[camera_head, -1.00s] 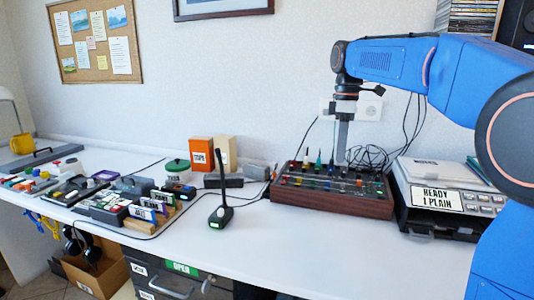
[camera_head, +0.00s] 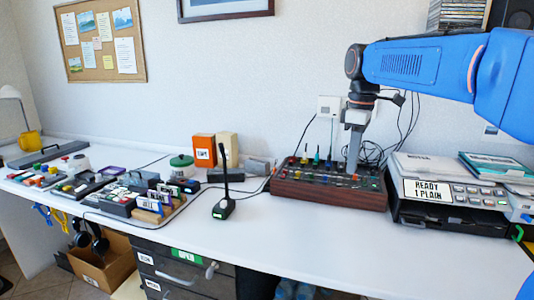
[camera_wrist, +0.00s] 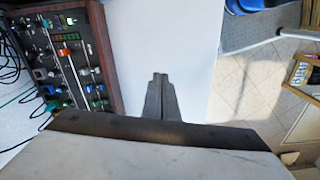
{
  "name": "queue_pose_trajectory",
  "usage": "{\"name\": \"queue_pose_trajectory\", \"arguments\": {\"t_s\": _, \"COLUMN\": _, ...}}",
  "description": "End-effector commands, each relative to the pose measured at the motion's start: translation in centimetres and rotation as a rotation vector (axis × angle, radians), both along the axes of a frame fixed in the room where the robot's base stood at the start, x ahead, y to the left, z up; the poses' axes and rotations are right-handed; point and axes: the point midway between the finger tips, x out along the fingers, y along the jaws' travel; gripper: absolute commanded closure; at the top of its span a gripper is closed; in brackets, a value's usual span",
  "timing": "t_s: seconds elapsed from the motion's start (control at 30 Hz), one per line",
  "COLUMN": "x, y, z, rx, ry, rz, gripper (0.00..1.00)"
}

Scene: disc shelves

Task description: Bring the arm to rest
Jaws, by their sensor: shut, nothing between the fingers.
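My gripper (camera_head: 353,165) points downward in the head view, in front of the right part of the wood-sided mixer (camera_head: 328,190). In the wrist view its fingers (camera_wrist: 160,95) are together with nothing between them, over the white desk top (camera_wrist: 150,45). The mixer (camera_wrist: 103,55) lies to the left of the fingers there. My blue arm reaches in from the upper right in the head view. I cannot tell whether the fingertips touch the mixer, though the wrist view shows them beside it.
A device labelled "READY 1 PLAIN" (camera_head: 432,190) stands right of the mixer. A desk microphone (camera_head: 224,205) stands to its left. Orange (camera_head: 203,150) and tan (camera_head: 227,148) boxes stand at the back. Black cables run behind the mixer. The desk front is clear.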

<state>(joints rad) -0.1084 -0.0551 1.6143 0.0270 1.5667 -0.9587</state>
Motion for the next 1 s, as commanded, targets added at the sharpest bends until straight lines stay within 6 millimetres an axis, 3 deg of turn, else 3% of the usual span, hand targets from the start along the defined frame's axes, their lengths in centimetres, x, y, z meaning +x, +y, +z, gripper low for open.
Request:
{"name": "queue_pose_trajectory", "arguments": {"t_s": 0.17, "x": -3.6, "y": -1.1, "z": -1.1, "rx": 0.005, "ry": -0.043, "rz": -0.12, "gripper": 1.0}}
{"name": "queue_pose_trajectory", "arguments": {"t_s": 0.47, "x": -11.5, "y": -3.1, "z": -5.2, "rx": 0.035, "ry": -0.14, "rz": -0.404, "gripper": 1.0}}
{"name": "queue_pose_trajectory", "arguments": {"t_s": 0.67, "x": -16.7, "y": -4.2, "z": -8.9, "rx": 0.068, "ry": -0.203, "rz": -0.591, "gripper": 1.0}}
{"name": "queue_pose_trajectory", "arguments": {"t_s": 1.0, "x": -24.6, "y": -5.6, "z": -16.7, "rx": 0.148, "ry": -0.302, "rz": -0.898, "gripper": 1.0}}
